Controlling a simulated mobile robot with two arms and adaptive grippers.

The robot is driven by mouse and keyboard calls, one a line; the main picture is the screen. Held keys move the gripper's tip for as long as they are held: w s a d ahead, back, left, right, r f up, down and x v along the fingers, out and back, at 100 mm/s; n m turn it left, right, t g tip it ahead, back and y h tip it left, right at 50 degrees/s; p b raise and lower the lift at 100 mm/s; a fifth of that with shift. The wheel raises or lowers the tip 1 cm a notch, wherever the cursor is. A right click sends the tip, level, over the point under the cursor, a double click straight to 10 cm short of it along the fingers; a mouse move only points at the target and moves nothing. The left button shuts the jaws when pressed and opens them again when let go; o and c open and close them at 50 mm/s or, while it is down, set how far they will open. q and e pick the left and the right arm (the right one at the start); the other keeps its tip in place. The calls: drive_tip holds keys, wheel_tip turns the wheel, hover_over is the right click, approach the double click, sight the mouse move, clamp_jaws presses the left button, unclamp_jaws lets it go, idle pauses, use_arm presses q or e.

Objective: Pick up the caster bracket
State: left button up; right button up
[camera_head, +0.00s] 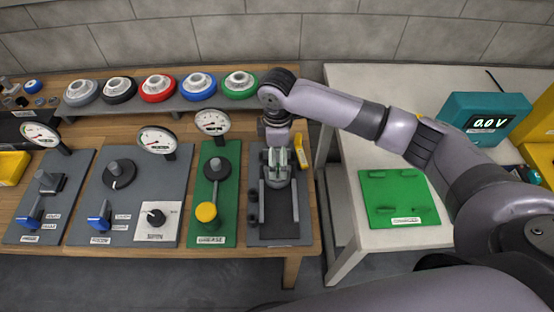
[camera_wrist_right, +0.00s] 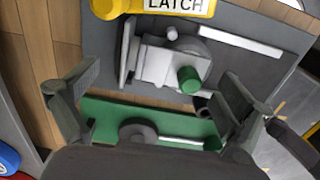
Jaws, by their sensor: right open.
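A silver-grey block with a green cylinder, which looks like the caster bracket (camera_wrist_right: 160,66), sits on a dark grey plate (camera_wrist_right: 262,63) in the right wrist view. My right gripper (camera_wrist_right: 158,92) is open, with one finger left and one right of the bracket's lower side. Nothing is held between the fingers. In the head view my right gripper (camera_head: 278,172) hangs over the upper part of the dark plate (camera_head: 280,225) and largely hides the bracket. I cannot tell whether the fingers touch it. My left gripper is not in view.
A yellow latch (camera_wrist_right: 170,6) lies close beside the bracket. A green panel (camera_head: 207,225) with a lever stands left of the plate. Several coloured wheels (camera_head: 157,87) line the back shelf. A green board (camera_head: 395,205) lies on the white table at right.

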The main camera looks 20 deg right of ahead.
drive_tip(key=shift+f, duration=1.2)
drive_tip(key=shift+c, duration=0.6)
drive_tip(key=shift+r, duration=0.15)
drive_tip(key=c, duration=1.3)
